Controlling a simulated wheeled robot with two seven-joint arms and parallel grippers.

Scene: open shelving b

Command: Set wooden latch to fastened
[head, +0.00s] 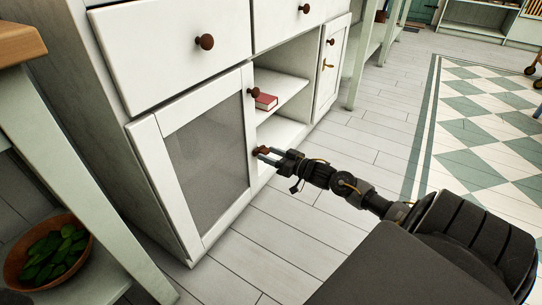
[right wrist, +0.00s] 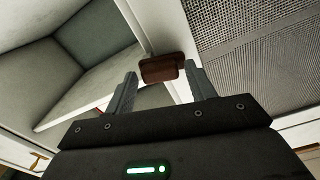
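The wooden latch (right wrist: 162,68) is a small reddish-brown block at the edge of the mesh-panelled cabinet door (right wrist: 250,50), beside the open shelf bay. In the head view the latch (head: 263,150) shows as a small brown piece low on the door's right edge. My right gripper (head: 262,154) reaches it from the right. In the right wrist view its two fingers (right wrist: 161,72) are spread, with the latch between the tips; I cannot tell whether either finger touches it. The latch's exact angle is hard to judge. My left gripper is not in view.
A round knob (head: 253,92) sits above the latch on the same door. A red book (head: 266,101) lies on the open shelf. Another door (head: 333,70) with a brass-coloured catch stands at right. A bowl of leaves (head: 48,252) is at lower left. The floor before the cabinet is clear.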

